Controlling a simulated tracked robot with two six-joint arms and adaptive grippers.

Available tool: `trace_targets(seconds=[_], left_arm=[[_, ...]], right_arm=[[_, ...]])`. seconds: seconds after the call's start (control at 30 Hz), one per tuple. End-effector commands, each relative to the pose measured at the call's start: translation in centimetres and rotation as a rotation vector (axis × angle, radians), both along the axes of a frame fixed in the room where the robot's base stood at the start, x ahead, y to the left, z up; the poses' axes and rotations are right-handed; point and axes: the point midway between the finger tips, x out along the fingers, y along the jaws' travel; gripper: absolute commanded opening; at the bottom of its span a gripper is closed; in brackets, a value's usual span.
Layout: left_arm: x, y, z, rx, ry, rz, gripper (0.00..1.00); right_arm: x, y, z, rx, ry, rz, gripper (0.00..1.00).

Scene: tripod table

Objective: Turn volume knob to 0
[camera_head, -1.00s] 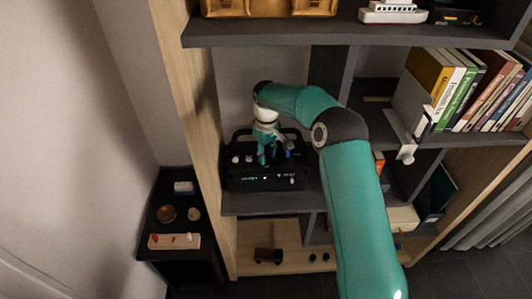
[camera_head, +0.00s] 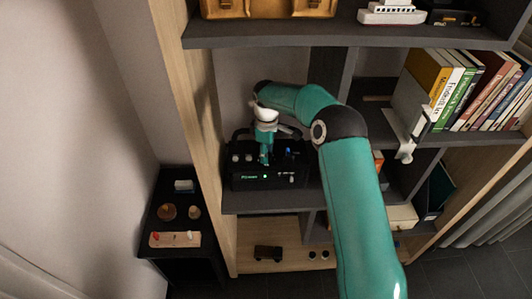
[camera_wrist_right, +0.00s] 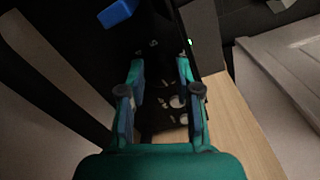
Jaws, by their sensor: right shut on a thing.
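The black radio-like device (camera_head: 265,180) stands on the middle shelf, with a lit green display and knobs. White knobs (camera_head: 242,157) show left of my right gripper and a blue part (camera_head: 288,152) shows to its right. My right gripper (camera_head: 264,160) points down at the device's top, fingers nearly edge-on. It is shut on a knob that its fingers mostly hide; I cannot read a label. In the right wrist view the fingertips (camera_wrist_right: 158,60) show a gap between them over the dark device (camera_wrist_right: 165,25), with a blue part (camera_wrist_right: 118,13) at upper left. My left gripper is not in view.
A wooden side panel (camera_head: 215,150) stands close left of the device, and a dark shelf (camera_head: 340,32) is overhead. Books (camera_head: 475,90) fill the right compartment. A small black side table (camera_head: 175,215) with small items stands at left.

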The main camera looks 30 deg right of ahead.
Motion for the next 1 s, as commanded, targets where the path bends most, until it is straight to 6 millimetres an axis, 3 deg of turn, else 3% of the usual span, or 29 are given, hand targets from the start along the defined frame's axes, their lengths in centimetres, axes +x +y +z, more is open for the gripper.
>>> trace_targets(seconds=[0.27,0.3,0.43,0.77,1.0], left_arm=[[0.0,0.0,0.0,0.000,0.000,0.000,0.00],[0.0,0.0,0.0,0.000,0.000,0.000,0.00],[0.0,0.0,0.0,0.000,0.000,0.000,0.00],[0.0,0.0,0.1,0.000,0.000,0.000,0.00],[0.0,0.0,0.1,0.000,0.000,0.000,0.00]], right_arm=[[0.2,0.1,0.1,0.000,-0.007,0.002,0.00],[0.2,0.1,0.1,0.001,-0.006,0.002,0.37],[0.1,0.1,0.1,0.001,-0.004,0.001,0.58],[0.0,0.0,0.2,0.001,-0.001,0.000,0.58],[0.1,0.1,2.7,0.000,-0.005,0.000,0.58]])
